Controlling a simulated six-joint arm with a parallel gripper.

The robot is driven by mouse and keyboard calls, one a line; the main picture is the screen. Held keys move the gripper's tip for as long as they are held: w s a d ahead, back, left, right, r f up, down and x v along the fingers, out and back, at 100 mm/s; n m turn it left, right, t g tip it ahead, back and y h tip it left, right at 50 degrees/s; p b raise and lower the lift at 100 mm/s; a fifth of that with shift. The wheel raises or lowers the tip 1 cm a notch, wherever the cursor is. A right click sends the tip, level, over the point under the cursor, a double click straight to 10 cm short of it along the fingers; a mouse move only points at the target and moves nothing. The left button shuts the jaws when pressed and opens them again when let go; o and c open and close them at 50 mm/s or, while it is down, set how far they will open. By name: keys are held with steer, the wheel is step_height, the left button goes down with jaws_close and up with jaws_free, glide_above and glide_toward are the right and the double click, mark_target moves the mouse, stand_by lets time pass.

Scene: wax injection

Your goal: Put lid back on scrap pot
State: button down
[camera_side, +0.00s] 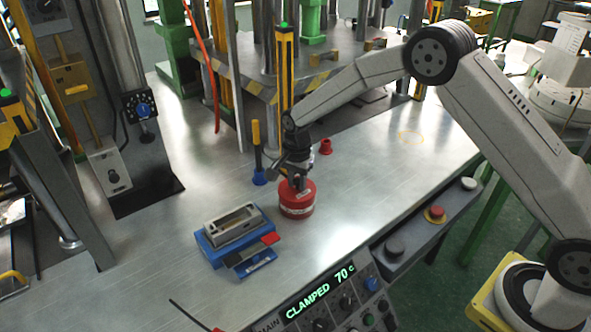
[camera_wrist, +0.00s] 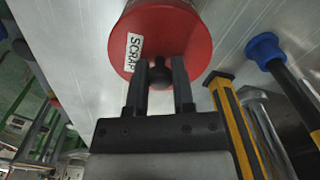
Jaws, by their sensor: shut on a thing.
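The red scrap pot (camera_side: 297,209) stands upright on the metal bench, below my gripper. Its round red lid (camera_wrist: 190,52) has a dark knob (camera_wrist: 160,76) and a white SCRAP label (camera_wrist: 132,52). My gripper (camera_wrist: 160,72) is shut on the knob, with one finger on each side. In the side view my gripper (camera_side: 298,184) points down at the top of the pot. The lid is level and lined up with the pot, with no clear gap between them. I cannot tell whether it is fully seated. The inside of the pot is hidden.
A blue fixture (camera_side: 212,251) with a metal mould (camera_side: 232,222) lies left of the pot. The bench to the right is clear. The panel reads CLAMPED 70 C.

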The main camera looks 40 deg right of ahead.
jaws_free()
stand_by(0.4)
steer(key=shift+r, duration=0.15)
steer(key=shift+r, duration=3.4)
jaws_close()
